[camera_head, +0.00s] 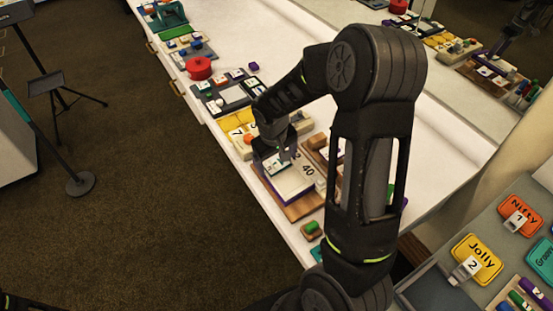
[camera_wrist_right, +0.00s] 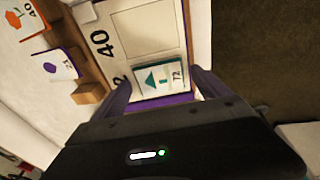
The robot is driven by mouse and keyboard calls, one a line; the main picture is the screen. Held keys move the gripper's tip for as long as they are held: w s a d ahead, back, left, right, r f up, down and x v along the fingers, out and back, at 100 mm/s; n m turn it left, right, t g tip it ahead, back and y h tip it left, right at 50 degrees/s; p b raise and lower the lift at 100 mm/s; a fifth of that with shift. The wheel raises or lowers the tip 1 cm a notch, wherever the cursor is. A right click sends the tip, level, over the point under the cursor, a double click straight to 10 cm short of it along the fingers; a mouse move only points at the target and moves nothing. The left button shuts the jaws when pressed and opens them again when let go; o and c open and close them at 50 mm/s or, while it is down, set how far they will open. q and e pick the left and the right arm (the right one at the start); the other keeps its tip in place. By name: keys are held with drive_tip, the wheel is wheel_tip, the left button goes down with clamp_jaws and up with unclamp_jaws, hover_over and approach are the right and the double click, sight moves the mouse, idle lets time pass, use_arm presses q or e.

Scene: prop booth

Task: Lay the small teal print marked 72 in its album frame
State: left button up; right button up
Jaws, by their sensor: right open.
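The small teal print marked 72 (camera_wrist_right: 160,77) shows a teal house shape and lies flat over the near end of the white album page, between my fingers. It also shows under my gripper in the head view (camera_head: 274,166). The album (camera_wrist_right: 146,32) has a purple edge, a pale outlined frame and printed numbers 40 and a partly hidden one ending in 2. It also shows in the head view (camera_head: 293,184). My right gripper (camera_wrist_right: 163,88) is open, one finger on each side of the print. It hides part of the album in the head view (camera_head: 273,158). My left gripper is out of view.
The album rests on a wooden board (camera_head: 302,208). Beside it, wooden holders carry an orange-marked card (camera_wrist_right: 20,18) and a purple-marked card (camera_wrist_right: 52,66). A red pot (camera_head: 199,69) stands farther along the crowded counter. Name plates, including Jolly (camera_head: 477,258), are at the right.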

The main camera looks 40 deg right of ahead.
drive_tip(key=shift+r, duration=0.1)
idle(0.3)
wheel_tip(320, 180, up, 8)
drive_tip(key=a, duration=0.1)
drive_tip(key=shift+s+f+b, duration=0.25)
drive_tip(key=shift+s+b, duration=0.15)
drive_tip(key=shift+w+a, duration=0.1)
idle(0.5)
